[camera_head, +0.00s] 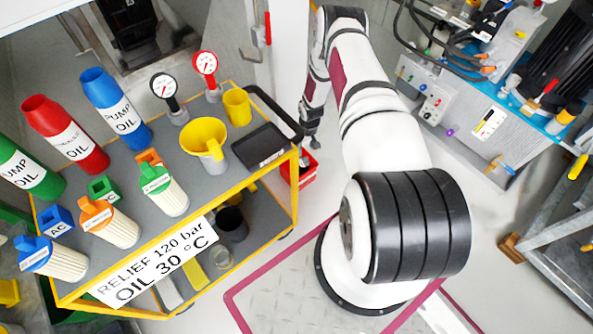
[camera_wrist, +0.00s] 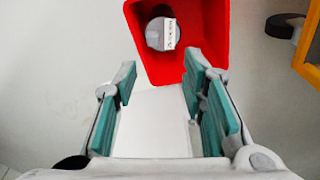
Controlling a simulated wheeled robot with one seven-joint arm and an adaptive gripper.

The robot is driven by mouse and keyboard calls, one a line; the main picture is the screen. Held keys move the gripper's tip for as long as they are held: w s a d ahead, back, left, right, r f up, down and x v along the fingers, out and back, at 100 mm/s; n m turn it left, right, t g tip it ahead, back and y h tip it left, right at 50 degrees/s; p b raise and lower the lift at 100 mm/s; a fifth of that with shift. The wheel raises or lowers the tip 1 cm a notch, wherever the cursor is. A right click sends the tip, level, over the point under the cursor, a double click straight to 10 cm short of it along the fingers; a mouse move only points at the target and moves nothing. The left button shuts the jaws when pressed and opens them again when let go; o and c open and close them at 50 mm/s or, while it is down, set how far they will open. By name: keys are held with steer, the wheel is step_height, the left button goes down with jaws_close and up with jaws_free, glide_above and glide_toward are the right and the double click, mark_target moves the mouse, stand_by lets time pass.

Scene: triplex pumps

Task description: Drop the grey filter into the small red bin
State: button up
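The small red bin (camera_wrist: 215,35) is at the top middle of the wrist view, seen from above. A round grey object with a white label, which looks like the grey filter (camera_wrist: 154,38), is inside the bin. My gripper (camera_wrist: 160,75) is open, with its teal finger pads wide apart and nothing between them. The filter is beyond the fingertips, apart from them. In the head view, the red bin (camera_head: 303,178) is on the floor beside the cart's right end, and my gripper (camera_head: 312,138) is above it.
The yellow-edged cart (camera_head: 296,190) stands left of the bin, carrying oil bottles, several coloured filters, a yellow funnel (camera_head: 204,137), a yellow cup (camera_head: 237,106) and a black tray (camera_head: 261,147). A blue-and-grey pump unit (camera_head: 465,110) stands at right. The floor between is mostly clear.

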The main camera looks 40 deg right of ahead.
step_height(320, 180, up, 12)
steer(key=s, duration=0.1)
steer(key=shift+s+a, duration=0.2)
steer(key=shift+s, duration=0.05)
stand_by(0.6)
